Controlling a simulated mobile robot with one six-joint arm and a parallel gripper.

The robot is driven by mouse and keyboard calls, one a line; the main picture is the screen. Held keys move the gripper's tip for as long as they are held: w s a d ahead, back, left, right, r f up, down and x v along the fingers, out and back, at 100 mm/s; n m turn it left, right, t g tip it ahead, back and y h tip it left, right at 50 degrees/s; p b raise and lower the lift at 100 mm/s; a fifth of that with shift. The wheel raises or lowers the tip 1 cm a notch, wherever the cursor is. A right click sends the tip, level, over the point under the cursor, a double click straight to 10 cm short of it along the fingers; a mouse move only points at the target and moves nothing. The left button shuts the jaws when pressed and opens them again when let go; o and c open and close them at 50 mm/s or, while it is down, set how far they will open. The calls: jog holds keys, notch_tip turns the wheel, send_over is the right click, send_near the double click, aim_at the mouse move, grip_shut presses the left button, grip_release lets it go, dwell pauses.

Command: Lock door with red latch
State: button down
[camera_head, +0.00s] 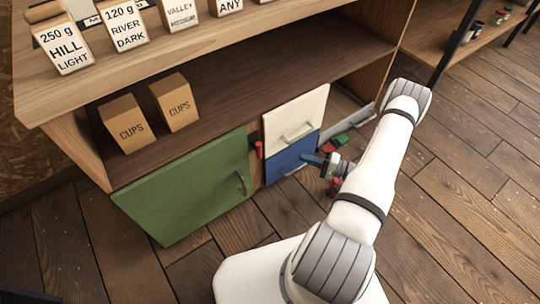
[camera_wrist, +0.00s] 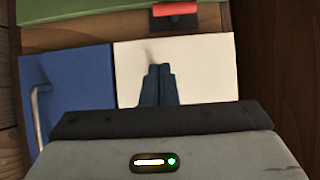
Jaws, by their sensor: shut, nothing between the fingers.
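The green door (camera_head: 185,190) is at the lower left of the cabinet and looks closed, with a dark handle near its right edge. The red latch (camera_head: 257,149) sits on the wooden post right of the door's upper corner; it also shows at the top of the wrist view (camera_wrist: 175,9), beside the green door edge (camera_wrist: 80,8). My gripper (camera_head: 311,159) is shut and empty, in front of the drawers and right of the latch. In the wrist view its fingers (camera_wrist: 158,88) point toward the white drawer, apart from the latch.
The white drawer (camera_head: 296,116) is above the blue drawer (camera_head: 283,164); both look closed and have protruding handles. Small red and green items (camera_head: 341,140) lie to the right. Two cups boxes (camera_head: 126,124) stand on the shelf. Wooden floor is clear in front of the door.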

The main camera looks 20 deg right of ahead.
jog(key=s+a+b+x, duration=0.1)
jog(key=s+b+x, duration=0.1)
jog(key=x, duration=1)
jog(key=shift+w+a+b, duration=0.2)
jog(key=shift+a+b, duration=0.45)
jog(key=shift+b, duration=0.05)
jog(key=shift+a, duration=0.1)
